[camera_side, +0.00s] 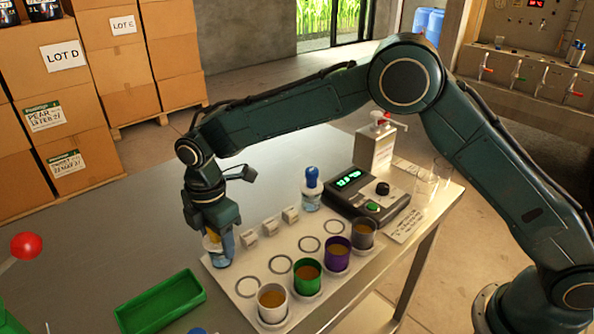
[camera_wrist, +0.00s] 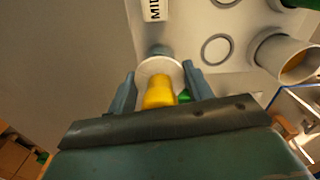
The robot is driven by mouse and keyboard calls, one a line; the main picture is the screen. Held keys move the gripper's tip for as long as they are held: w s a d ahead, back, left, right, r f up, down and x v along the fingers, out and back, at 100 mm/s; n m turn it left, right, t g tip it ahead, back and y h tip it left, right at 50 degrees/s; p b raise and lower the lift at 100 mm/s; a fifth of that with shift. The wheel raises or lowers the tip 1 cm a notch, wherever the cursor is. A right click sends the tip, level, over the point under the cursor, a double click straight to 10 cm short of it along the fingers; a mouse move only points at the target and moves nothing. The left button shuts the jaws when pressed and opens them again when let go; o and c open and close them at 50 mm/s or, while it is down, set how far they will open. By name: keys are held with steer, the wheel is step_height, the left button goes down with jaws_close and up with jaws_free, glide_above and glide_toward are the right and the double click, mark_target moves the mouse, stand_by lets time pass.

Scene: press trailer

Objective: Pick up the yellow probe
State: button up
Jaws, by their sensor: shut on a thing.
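The yellow probe (camera_wrist: 158,93) is between the two fingers of my gripper (camera_wrist: 161,85) in the wrist view, with a pale round disc beyond its yellow part. In the side view my gripper (camera_side: 219,250) points down at the left end of the white board (camera_side: 243,287). It is shut on the probe, and a bit of yellow (camera_side: 211,241) shows between the fingers.
White (camera_side: 272,303), green (camera_side: 307,276), purple (camera_side: 337,254) and grey (camera_side: 363,234) cups stand along the board's front. A blue-capped bottle (camera_side: 311,190), a meter (camera_side: 367,194) and a pump bottle (camera_side: 375,152) stand behind. A green tray (camera_side: 160,303) lies at front left.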

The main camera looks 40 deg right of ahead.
step_height(320, 180, up, 20)
stand_by(0.9)
steer(key=shift+d, duration=0.2)
stand_by(0.5)
steer(key=s+d+f+m, duration=0.1)
steer(key=s+d+f, duration=0.3)
steer(key=d, duration=0.4)
steer(key=s+d+f+m, duration=0.2)
steer(key=s+d+f, duration=0.2)
steer(key=s+d, duration=0.3)
steer(key=s+d+f+m, duration=0.1)
steer(key=s+d+f, duration=0.4)
steer(key=d, duration=0.4)
steer(key=shift+s+d+m, duration=0.1)
steer(key=shift+s+m, duration=0.05)
steer(key=shift+m, duration=0.15)
steer(key=shift+f, duration=0.2)
